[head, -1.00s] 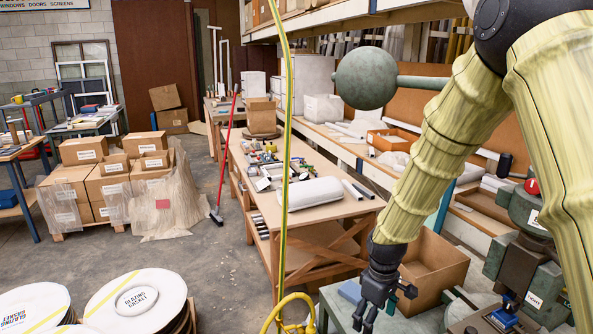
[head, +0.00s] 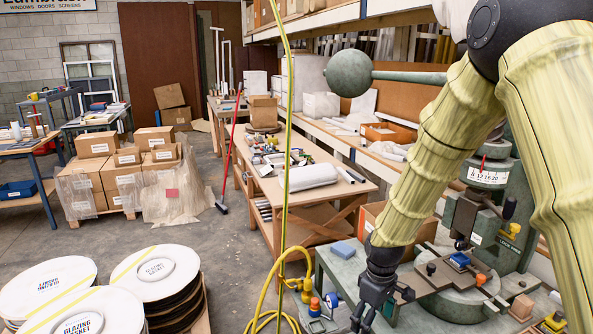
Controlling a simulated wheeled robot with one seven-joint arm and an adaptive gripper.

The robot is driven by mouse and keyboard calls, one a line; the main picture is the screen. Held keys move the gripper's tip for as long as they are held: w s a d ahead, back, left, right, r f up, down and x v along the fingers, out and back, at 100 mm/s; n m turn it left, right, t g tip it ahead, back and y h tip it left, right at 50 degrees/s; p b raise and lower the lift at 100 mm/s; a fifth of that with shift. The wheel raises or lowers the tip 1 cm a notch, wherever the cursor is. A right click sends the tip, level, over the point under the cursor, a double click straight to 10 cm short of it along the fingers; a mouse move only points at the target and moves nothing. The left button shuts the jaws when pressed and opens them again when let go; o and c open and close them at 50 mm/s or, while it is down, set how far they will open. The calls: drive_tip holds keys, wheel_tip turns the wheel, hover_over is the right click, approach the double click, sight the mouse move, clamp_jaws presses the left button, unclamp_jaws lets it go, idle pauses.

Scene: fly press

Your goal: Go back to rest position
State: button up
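My gripper (head: 372,308) hangs at the end of my yellow-sleeved arm, near the bottom of the head view, fingers pointing down. It is over the front left part of the green fly press table, and I see nothing held in it. Its fingers are dark and small, so how far they are apart is hard to tell. The fly press (head: 492,205) stands to the right, partly hidden behind my arm. Its ball-ended lever (head: 348,74) reaches left above the bench.
A yellow hose (head: 263,290) hangs left of my gripper and loops near fittings with orange and blue caps (head: 315,305). A cardboard box (head: 372,219) sits behind the press table. A wooden bench (head: 345,190) with tools stands behind. Gasket reels (head: 155,270) fill the lower left. Floor between is clear.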

drive_tip(key=s+f+m, duration=0.2)
drive_tip(key=s+f, duration=0.5)
drive_tip(key=f, duration=0.3)
drive_tip(key=s+f+m, duration=0.2)
drive_tip(key=s+f, duration=0.5)
drive_tip(key=f, duration=0.3)
drive_tip(key=s+d+f+m, duration=0.1)
drive_tip(key=s+f, duration=0.3)
drive_tip(key=s, duration=0.6)
drive_tip(key=s+d+f+m, duration=0.2)
drive_tip(key=s+f, duration=0.3)
drive_tip(key=s, duration=0.6)
drive_tip(key=shift+s+d+m, duration=0.15)
drive_tip(key=shift+d+m, duration=0.05)
drive_tip(key=shift+m, duration=0.7)
drive_tip(key=shift+c, duration=0.4)
